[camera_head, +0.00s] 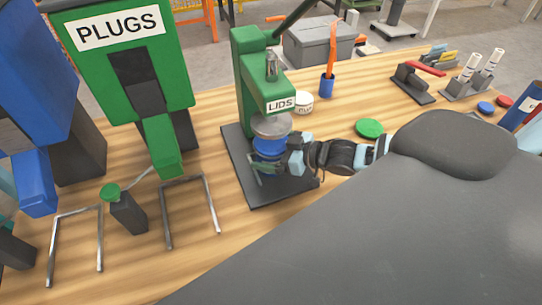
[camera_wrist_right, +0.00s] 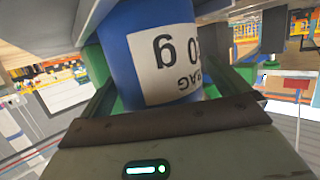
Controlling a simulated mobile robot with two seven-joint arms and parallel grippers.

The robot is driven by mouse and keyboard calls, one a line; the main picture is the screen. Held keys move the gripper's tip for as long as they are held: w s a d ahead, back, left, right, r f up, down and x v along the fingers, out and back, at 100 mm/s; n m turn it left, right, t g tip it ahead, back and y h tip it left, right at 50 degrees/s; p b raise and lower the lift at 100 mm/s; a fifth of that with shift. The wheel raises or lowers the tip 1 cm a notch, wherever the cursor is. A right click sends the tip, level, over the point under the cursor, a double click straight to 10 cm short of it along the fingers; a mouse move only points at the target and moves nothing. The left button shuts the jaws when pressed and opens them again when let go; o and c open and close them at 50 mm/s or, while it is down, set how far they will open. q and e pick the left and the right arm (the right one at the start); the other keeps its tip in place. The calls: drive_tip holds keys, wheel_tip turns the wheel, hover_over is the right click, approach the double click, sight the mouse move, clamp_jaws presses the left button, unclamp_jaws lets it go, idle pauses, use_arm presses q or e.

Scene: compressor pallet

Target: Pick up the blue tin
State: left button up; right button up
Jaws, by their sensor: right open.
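The blue tin (camera_head: 268,147) stands upright on the dark base plate of the green LIDS press (camera_head: 264,85), under its round metal head. My right gripper (camera_head: 262,172) reaches in from the right with its fingers around the lower part of the tin. In the right wrist view, the tin (camera_wrist_right: 120,50) with its white label lies between the two green-grey fingers (camera_wrist_right: 160,78) of the open gripper. Whether either finger touches the tin cannot be told. The tin's top is partly hidden by the press head. My left gripper is not in view.
A green PLUGS dispenser (camera_head: 124,60) and metal frames (camera_head: 190,182) stand left of the press. A white LIDS-side tub (camera_head: 303,102), a blue cup (camera_head: 327,86) and a green disc (camera_head: 369,128) lie behind my right arm. Bare wood shows at the front.

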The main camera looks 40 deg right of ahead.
drive_tip(key=shift+r, duration=0.1)
drive_tip(key=c, duration=1.9)
